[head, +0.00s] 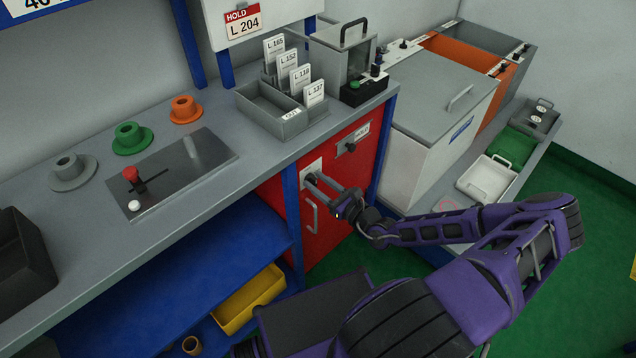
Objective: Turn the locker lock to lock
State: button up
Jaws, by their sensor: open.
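The red locker (337,213) is set under the grey bench top, with a grey handle (311,215) on its front. A pale lock plate (312,168) sits at the locker's upper left. My gripper (314,178) reaches in from the right, with its fingertips at the lock plate. Its jaws are open. The fingers cover much of the lock, so its knob and its turned position are hidden. I cannot tell whether the fingers touch it. A second small dark knob (350,147) sits at the locker's upper right, beside a HOLD label (358,133).
The bench top (226,100) overhangs the locker, carrying a card tray (283,117) and coloured spools. A blue post (291,215) stands just left of the lock. A white bin (440,115) stands to the right. Green floor (590,240) lies open at right.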

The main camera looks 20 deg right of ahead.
grip_shut()
jog(key=shift+r+m+p, duration=0.1)
jog(key=shift+m+p, duration=0.2)
jog(key=shift+p, duration=0.05)
jog(key=m, duration=0.5)
jog(key=m+p, duration=0.1)
jog(key=m, duration=0.5)
jog(key=f+m+p, duration=0.1)
jog(key=m, duration=0.5)
jog(key=shift+w+d, duration=0.15)
jog(key=shift+d, duration=0.15)
jog(key=shift+m, duration=0.3)
